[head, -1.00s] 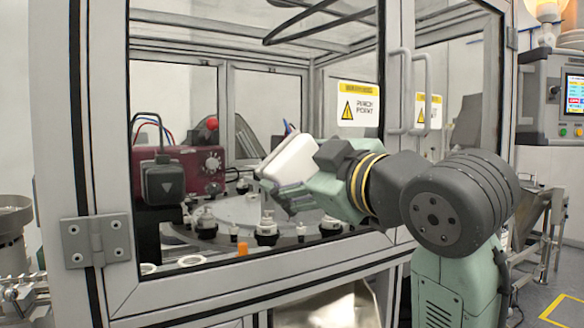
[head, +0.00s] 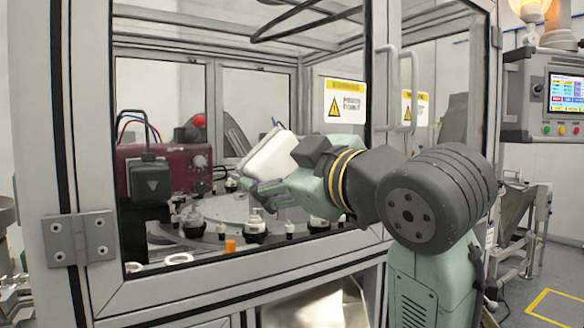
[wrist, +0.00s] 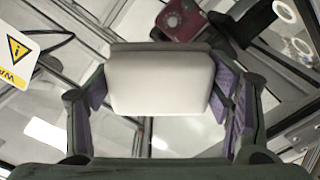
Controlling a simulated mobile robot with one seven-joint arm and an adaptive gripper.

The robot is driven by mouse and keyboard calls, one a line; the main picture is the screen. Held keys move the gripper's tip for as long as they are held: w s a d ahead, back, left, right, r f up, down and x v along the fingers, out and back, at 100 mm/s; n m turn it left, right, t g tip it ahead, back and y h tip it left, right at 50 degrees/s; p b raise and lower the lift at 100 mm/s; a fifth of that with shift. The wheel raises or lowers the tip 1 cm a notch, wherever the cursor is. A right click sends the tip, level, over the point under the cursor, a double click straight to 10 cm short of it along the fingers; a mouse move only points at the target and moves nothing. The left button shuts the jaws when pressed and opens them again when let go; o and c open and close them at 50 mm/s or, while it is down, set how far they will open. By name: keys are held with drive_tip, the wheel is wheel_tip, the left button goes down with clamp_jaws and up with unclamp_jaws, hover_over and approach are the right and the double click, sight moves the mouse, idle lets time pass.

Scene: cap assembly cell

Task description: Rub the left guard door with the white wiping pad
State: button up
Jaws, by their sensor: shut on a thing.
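The white wiping pad (head: 271,157) is a pale block held tilted in front of the glass of the left guard door. It also fills the middle of the wrist view (wrist: 160,83). My gripper (wrist: 163,92) is shut on it, with a finger at each side. The left guard door (head: 190,295) has a grey metal frame around a large clear pane and appears shut. The pad's far face is hidden, so I cannot tell whether it touches the pane.
A hinge plate (head: 78,239) is at the door's lower left. Upright handles (head: 386,92) and a yellow warning label (head: 345,101) are to the right of the pad. Behind the pane are a maroon machine (head: 185,165) and a round table with fixtures. A control panel (head: 562,95) stands far right.

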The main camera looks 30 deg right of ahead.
sight(224, 167)
drive_tip(key=shift+s+a+b, duration=0.2)
drive_tip(key=shift+a+b, duration=0.3)
drive_tip(key=shift+a, duration=3.05)
drive_tip(key=shift+s+d, duration=0.1)
drive_tip(key=shift+s, duration=2.9)
drive_tip(key=s, duration=0.3)
drive_tip(key=shift+b, duration=0.3)
